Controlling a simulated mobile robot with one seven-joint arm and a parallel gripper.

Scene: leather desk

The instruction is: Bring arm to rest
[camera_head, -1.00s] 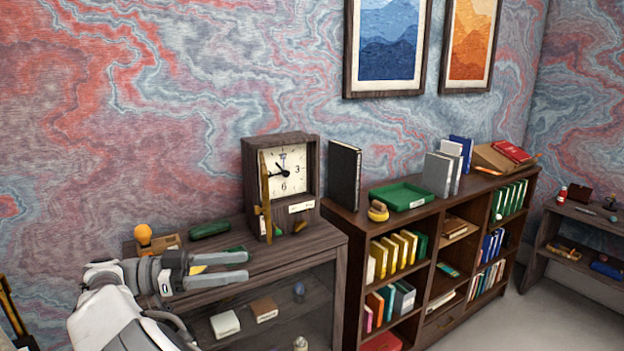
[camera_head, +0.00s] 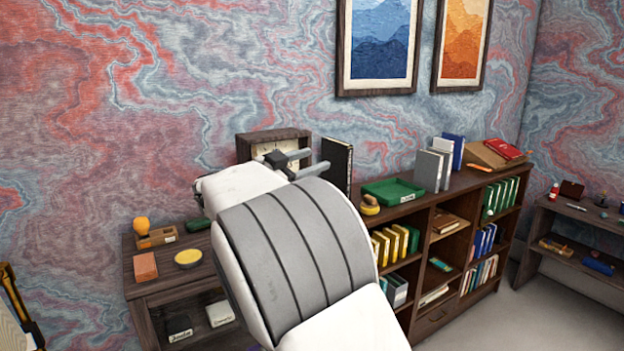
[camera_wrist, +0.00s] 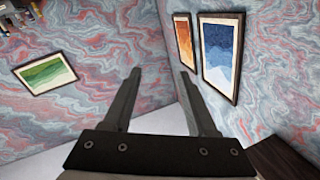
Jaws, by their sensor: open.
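My gripper (camera_head: 312,162) is raised in the head view, in front of the clock and the dark upright book. Its two fingers point right and stand apart with nothing between them. The wrist view shows the same open, empty gripper (camera_wrist: 157,95) against the patterned walls and a strip of pale floor. My white and grey arm fills the lower middle of the head view.
The bookshelf (camera_head: 410,240) carries a green tray (camera_head: 393,192) and books. A side table (camera_head: 570,225) stands at right. Open floor lies in front of it.

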